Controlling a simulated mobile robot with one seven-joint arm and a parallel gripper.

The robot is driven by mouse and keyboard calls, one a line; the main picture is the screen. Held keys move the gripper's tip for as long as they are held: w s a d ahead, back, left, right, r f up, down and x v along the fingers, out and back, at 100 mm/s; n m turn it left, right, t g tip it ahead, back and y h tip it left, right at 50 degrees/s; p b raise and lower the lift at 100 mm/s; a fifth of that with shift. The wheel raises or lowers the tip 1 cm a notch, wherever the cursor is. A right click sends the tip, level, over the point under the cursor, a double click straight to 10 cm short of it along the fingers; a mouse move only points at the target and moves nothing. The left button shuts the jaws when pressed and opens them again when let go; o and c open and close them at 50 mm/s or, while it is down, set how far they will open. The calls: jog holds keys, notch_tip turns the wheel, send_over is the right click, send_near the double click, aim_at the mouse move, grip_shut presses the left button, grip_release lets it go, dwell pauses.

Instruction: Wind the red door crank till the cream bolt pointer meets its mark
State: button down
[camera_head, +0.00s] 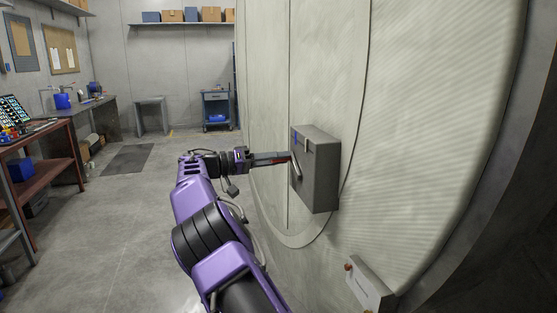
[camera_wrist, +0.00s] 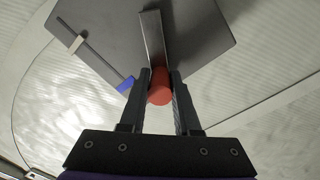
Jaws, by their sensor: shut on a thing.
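The crank is a grey metal arm (camera_wrist: 152,38) with a red knob (camera_wrist: 160,86) at its end, on a dark grey box (camera_head: 321,172) fixed to the pale door. My gripper (camera_wrist: 160,92) is shut on the red knob, one finger on each side. In the head view my gripper (camera_head: 284,159) reaches the box face from the left. The cream pointer (camera_wrist: 77,43) sits across a dark slot in the box face. A blue mark (camera_wrist: 125,85) lies at the slot's lower end, clearly apart from the pointer. The crank's pivot is not visible in the wrist view.
The large pale ribbed door (camera_head: 430,110) fills the right side. A small grey box (camera_head: 370,287) with a reddish knob is low on the right. A workbench (camera_head: 45,145) stands at the left, and a blue cart (camera_head: 217,110) at the back. The floor between is clear.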

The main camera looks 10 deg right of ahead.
jog(key=c, duration=0.6)
grip_release()
jog(key=shift+a, duration=0.15)
